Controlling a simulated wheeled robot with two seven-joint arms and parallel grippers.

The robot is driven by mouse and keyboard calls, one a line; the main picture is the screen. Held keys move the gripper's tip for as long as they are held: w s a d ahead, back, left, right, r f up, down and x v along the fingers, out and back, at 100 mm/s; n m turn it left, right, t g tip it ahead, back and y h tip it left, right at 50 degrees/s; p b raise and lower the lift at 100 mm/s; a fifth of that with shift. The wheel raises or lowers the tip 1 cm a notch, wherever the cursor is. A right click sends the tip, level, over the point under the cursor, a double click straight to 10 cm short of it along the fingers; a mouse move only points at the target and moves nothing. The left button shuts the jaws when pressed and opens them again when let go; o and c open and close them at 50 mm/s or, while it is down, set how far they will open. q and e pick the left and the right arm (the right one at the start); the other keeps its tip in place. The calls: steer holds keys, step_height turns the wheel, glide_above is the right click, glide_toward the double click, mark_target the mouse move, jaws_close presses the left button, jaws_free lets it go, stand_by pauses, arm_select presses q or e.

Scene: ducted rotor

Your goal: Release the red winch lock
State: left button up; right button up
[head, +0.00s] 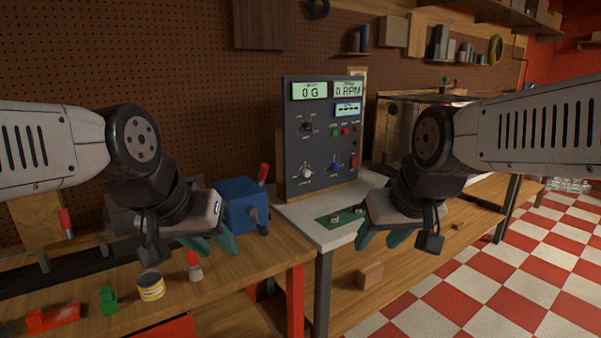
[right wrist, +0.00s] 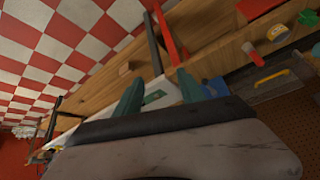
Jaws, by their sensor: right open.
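A blue box-shaped unit (head: 240,205) stands on the left wooden bench, with a red-tipped lever (head: 263,172) rising at its right side. I cannot tell for certain whether this lever is the red winch lock. My left gripper (head: 212,243) hangs just left of and in front of the blue unit, its teal fingers apart and empty. My right gripper (head: 382,238) is in front of the white table, fingers apart and empty; its fingers also show in the right wrist view (right wrist: 158,90). A blue part shows beyond them there (right wrist: 215,87).
A dark control panel (head: 320,135) reading 0 G and 0 RPM stands on the white table (head: 300,212), near a green plate (head: 340,217). The left bench holds a yellow tin (head: 150,287), a brush (head: 195,268), a green piece (head: 107,299) and a red tool (head: 52,318).

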steer(key=s, duration=0.1)
steer(key=s+m, duration=0.1)
steer(key=s, duration=0.1)
steer(key=shift+d+r+y, duration=0.2)
steer(key=shift+r+y, duration=0.1)
steer(key=shift+r, duration=0.1)
stand_by(1.8)
